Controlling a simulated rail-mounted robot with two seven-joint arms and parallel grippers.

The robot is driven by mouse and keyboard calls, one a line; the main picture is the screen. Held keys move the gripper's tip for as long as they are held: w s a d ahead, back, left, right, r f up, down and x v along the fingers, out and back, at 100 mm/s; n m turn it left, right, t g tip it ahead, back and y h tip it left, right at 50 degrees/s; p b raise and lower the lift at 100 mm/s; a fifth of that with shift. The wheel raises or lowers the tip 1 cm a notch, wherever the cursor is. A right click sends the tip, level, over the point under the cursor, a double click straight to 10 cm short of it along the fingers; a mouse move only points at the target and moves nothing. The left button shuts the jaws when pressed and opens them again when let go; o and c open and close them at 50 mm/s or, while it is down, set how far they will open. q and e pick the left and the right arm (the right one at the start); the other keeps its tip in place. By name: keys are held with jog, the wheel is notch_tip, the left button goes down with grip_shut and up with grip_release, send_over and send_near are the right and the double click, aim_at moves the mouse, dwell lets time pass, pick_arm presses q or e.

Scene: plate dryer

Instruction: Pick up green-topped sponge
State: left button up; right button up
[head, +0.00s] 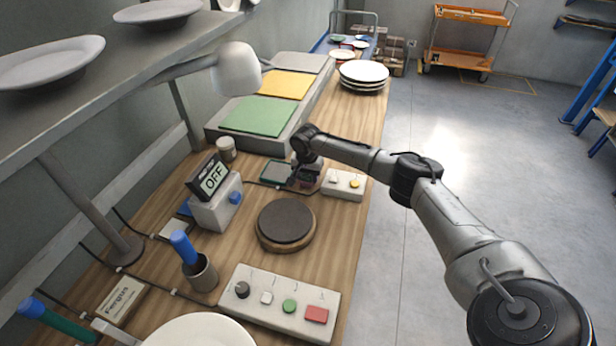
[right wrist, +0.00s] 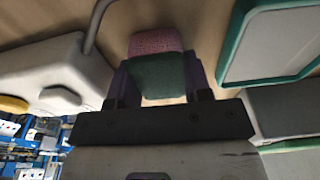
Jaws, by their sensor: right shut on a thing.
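The sponge (right wrist: 158,68) shows in the right wrist view, with a dark green part and a pink part. My right gripper (right wrist: 158,82) is shut on it, with one dark finger on each side. In the head view my right gripper (head: 308,178) is low over the wooden bench, between a small green-rimmed tray and a white button box. There the gripper mostly hides the sponge, and I cannot tell whether it touches the bench. My left gripper is not in view.
The green-rimmed tray (head: 276,172) lies left of the gripper, and the white button box (head: 344,184) lies right. A round dark-topped pad (head: 286,224) is nearer. A grey unit with green (head: 258,116) and yellow panels stands behind. The shelf (head: 60,110) overhangs the left side.

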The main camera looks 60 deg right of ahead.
jog(key=shift+r, duration=0.15)
notch_tip(320, 180, up, 4)
jog(key=shift+f+p, duration=0.1)
jog(key=shift+p, duration=0.6)
jog(key=s+r, duration=0.2)
jog(key=s, duration=0.1)
jog(key=s+r+p, duration=0.1)
jog(key=s+r, duration=0.1)
jog(key=s, duration=0.1)
jog(key=s+r+p, duration=0.1)
jog(key=s, duration=0.2)
jog(key=shift+s+d+r, duration=0.2)
jog(key=shift+s+r, duration=0.65)
jog(key=shift+s, duration=0.35)
jog(key=shift+s+r, duration=0.1)
jog(key=shift+s, duration=0.05)
